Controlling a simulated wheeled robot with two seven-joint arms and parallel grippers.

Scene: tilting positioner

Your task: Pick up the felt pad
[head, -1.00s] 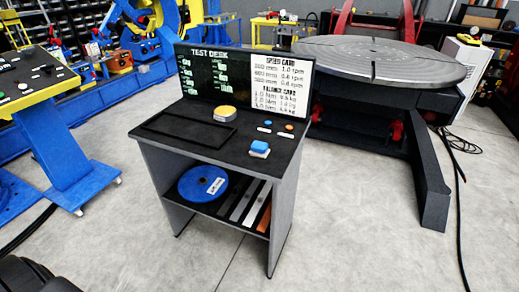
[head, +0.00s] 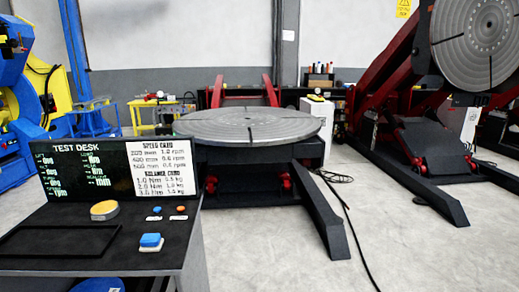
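The test desk (head: 22,219) stands at the lower left with a black top. A small blue block on a white base (head: 150,242) lies near its right front edge. A round yellow-topped disc (head: 104,210) lies further back, below the display panel. No label marks either one as the felt pad, so I cannot tell which it is. Neither of my grippers is in view.
A small blue button and an orange one (head: 181,208) sit on the desk's right side. A round slotted table (head: 248,125) on a dark base with a splayed leg (head: 318,215) stands behind. A red tilting positioner (head: 390,90) is at right. A cable crosses the open floor.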

